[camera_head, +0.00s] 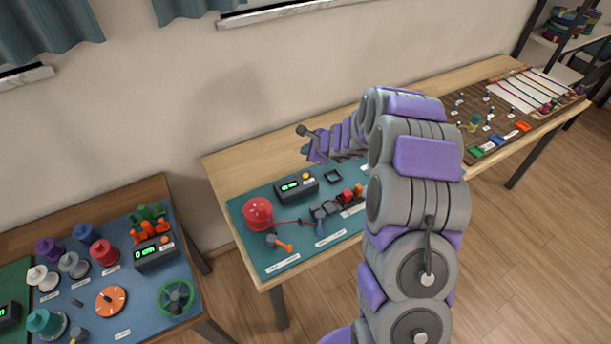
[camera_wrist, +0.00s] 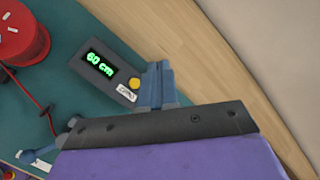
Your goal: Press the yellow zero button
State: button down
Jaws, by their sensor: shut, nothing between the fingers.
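The yellow zero button (camera_wrist: 134,84) sits at the end of a dark grey counter box (camera_wrist: 122,93), beside a small label. The box's green display (camera_wrist: 100,64) reads 60 cm. In the head view the button (camera_head: 306,176) shows on the back right part of the box (camera_head: 290,194). My gripper (camera_wrist: 158,65) has its blue fingers closed together and empty, just right of the button in the wrist view. In the head view my gripper (camera_head: 305,149) is above and behind the box. I see no contact with the button; the exact height gap is hard to tell.
A red spool (camera_head: 258,213) stands left of the box on the teal mat (camera_head: 275,258), with a dark red cord running right to small fixtures. A second table (camera_head: 190,320) at left holds spools and another display. A board (camera_head: 500,100) lies farther right.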

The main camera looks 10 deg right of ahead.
aim_at(307, 177)
jog(key=shift+f+b, duration=3.75)
jog(key=shift+f, duration=0.65)
jog(key=shift+f, duration=0.15)
jog(key=shift+f+b, duration=0.2)
jog(key=shift+b, duration=0.3)
jog(key=shift+f, duration=0.4)
jog(key=shift+r, duration=0.1)
jog(key=shift+r+p, duration=0.6)
jog(key=shift+r, duration=0.15)
jog(key=shift+r+p, duration=2.1)
jog(key=shift+r, duration=0.35)
jog(key=shift+r, duration=0.1)
